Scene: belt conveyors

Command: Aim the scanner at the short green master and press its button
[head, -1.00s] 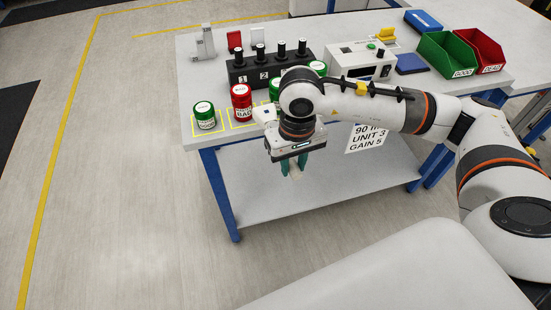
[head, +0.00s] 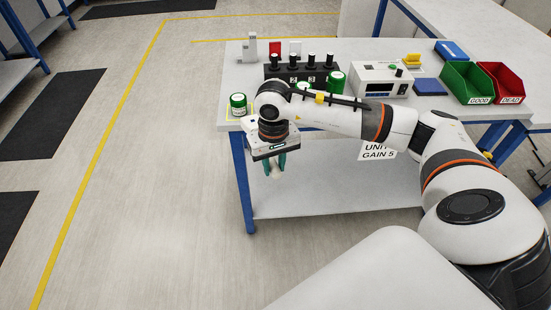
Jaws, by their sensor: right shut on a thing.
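A green jar with a white lid and label (head: 238,105) stands at the table's left front corner; I take it as the short green master, though its label is too small to read. My right gripper (head: 275,168) points down in front of the table edge, just right of this jar and lower. Its teal fingers are shut on a small pale thing (head: 275,172), probably the scanner, mostly hidden between them. Its button does not show. More green jars (head: 336,80) stand behind my right arm, partly covered. My left gripper is not in view.
A black block with several plungers (head: 300,70), a white instrument box (head: 383,79), a green bin (head: 467,83) and a red bin (head: 502,83) stand on the table (head: 420,108). A grey stand (head: 248,46) is at the back left.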

